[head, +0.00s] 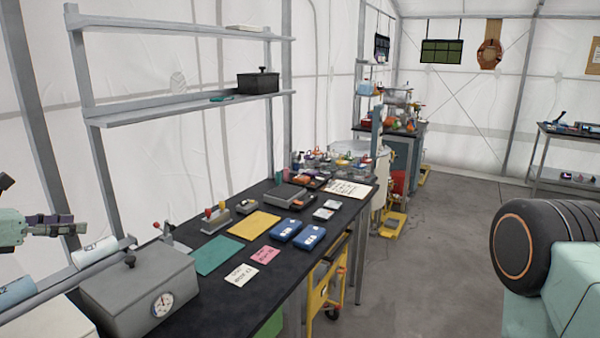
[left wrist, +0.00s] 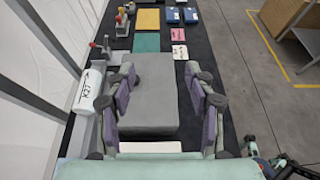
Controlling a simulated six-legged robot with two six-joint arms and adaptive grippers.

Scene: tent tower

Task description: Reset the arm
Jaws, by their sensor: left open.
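My left gripper (head: 62,227) is at the left edge of the head view, above the near left end of the black workbench (head: 215,290). In the left wrist view my left gripper (left wrist: 166,82) shows both purple-grey fingers spread apart with nothing held between them. Below and between the fingers is the flat lid of a grey box (left wrist: 154,85). This grey box (head: 140,290) has a round dial and a black knob in the head view. My right gripper is not in view; only part of my right arm shows at the right edge.
A grey shelf rack (head: 185,108) rises behind the bench, with a dark box (head: 258,83) on it. Blue cases (head: 285,230), a teal sheet (head: 217,255) and a yellow sheet (head: 254,224) lie on the bench. Right of it, the floor (head: 420,270) is open.

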